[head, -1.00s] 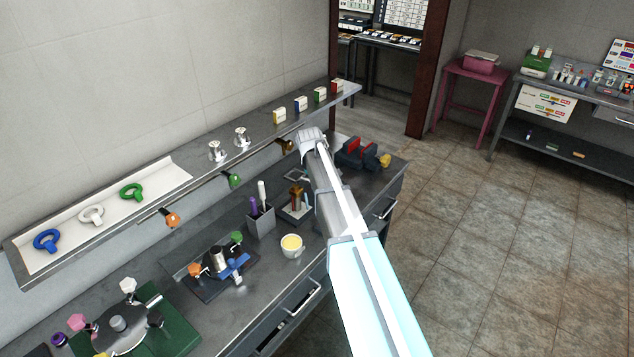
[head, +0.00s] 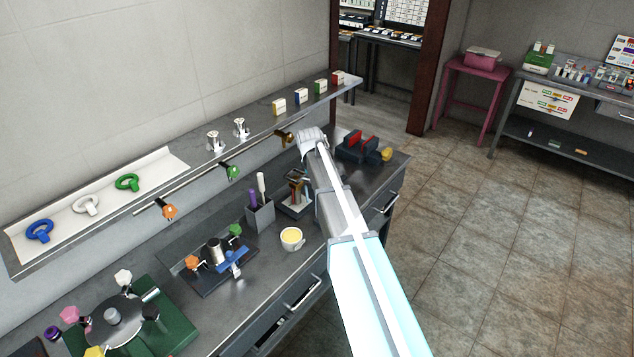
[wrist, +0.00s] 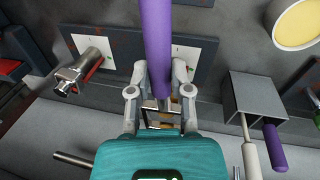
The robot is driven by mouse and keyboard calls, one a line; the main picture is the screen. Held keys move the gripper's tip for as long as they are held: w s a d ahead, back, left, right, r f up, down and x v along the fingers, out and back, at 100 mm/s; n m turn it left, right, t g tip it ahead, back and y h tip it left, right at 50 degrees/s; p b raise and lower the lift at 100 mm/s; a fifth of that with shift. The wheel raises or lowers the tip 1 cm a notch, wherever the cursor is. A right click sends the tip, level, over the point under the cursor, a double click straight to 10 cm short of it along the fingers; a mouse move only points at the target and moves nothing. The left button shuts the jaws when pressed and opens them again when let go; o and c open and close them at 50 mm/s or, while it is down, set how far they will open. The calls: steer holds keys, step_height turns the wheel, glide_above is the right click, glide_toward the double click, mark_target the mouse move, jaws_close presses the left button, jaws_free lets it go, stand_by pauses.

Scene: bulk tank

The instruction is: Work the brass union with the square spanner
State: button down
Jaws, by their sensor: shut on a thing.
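My gripper (wrist: 157,82) is shut on a tool with a long purple handle, seen in the wrist view. I take this to be the square spanner (wrist: 156,38); its far end is out of frame, so I cannot see its head. In the head view, a brassy brown upright fitting (head: 296,186) stands on a small board, beside my arm's end. It may be the brass union, but I cannot confirm this. In the wrist view, the handle and fingers cover the middle of the board (wrist: 120,50). Whether the spanner touches the union cannot be told.
A steel fitting (wrist: 82,72) stands left of the handle. A tool holder (head: 260,216) with white and purple handles and a yellow-filled cup (head: 291,239) are close by. A red-jawed vise (head: 359,146) is right of my arm. The shelf (head: 190,170) runs behind.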

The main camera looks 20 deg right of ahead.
steer(key=shift+f+b, duration=1.65)
steer(key=shift+f, duration=0.1)
steer(key=shift+f, duration=0.1)
steer(key=shift+w, duration=0.15)
steer(key=shift+w+d+n, duration=0.25)
steer(key=shift+d+n, duration=0.15)
steer(key=shift+n, duration=0.3)
steer(key=shift+w+d, duration=0.1)
steer(key=shift+w+d+n, duration=0.3)
steer(key=shift+w+n, duration=0.05)
steer(key=shift+n, duration=0.35)
steer(key=shift+w, duration=0.1)
steer(key=shift+w+d+n+t+y, duration=0.3)
steer(key=shift+w+n, duration=0.1)
steer(key=shift+n, duration=0.4)
steer(key=shift+w, duration=0.1)
